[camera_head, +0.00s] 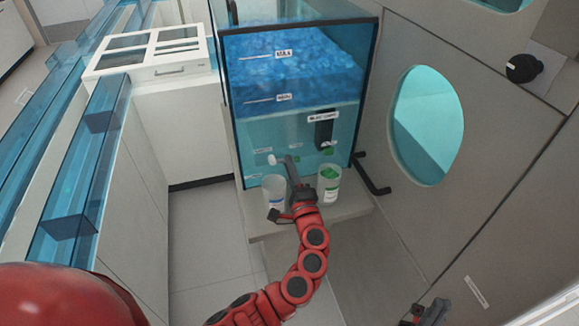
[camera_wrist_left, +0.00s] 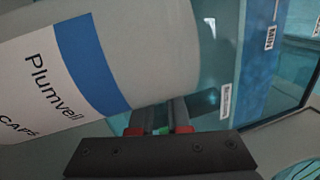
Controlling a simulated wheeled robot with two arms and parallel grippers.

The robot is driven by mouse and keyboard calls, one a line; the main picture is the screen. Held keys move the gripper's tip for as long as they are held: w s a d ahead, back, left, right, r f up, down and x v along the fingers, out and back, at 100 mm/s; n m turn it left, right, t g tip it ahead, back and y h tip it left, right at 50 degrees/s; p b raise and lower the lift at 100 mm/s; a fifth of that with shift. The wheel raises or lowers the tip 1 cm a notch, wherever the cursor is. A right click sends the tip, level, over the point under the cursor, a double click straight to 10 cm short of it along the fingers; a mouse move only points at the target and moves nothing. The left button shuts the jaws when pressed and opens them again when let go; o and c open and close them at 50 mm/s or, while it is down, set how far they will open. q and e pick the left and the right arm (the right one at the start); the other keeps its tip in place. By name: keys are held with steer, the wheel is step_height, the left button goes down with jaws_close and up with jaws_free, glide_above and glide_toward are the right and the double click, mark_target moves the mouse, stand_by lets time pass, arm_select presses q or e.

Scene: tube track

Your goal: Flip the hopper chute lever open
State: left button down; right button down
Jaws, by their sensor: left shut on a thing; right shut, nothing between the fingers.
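The hopper (camera_head: 236,125) is a clear blue-tinted bin, filled with blue granules in its upper part. A grey chute lever with a pale tip (camera_head: 272,159) shows low at its front. My left gripper (camera_head: 292,178) is shut on what looks like this lever, between two cups; its fingers partly hide it. In the left wrist view the fingers (camera_wrist_left: 160,128) close around a small part with a bit of green, and a grey rod (camera_wrist_left: 200,106) lies just beyond. My right gripper (camera_head: 427,313) is shut and empty at the bottom edge, away from the hopper.
A white cup (camera_head: 274,192) with a blue-banded label stands left of my left gripper; its "Plumveil" label fills the left wrist view (camera_wrist_left: 90,70). A cup with green contents (camera_head: 329,184) stands close on the right. A black bar handle (camera_head: 375,178) juts out at right.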

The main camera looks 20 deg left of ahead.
arm_select(q)
steer(key=shift+f, duration=0.1)
stand_by(0.6)
steer(key=n+b, duration=0.1)
steer(key=b, duration=0.3)
steer(key=shift+n, duration=0.4)
steer(key=shift+r+y, duration=0.3)
steer(key=shift+r, duration=0.1)
steer(key=c, duration=0.9)
jaws_free()
steer(key=b+v, duration=0.3)
steer(key=v, duration=1.4)
steer(key=shift+d+r+b, duration=0.15)
steer(key=shift+d+b, duration=0.15)
steer(key=shift+b, duration=0.05)
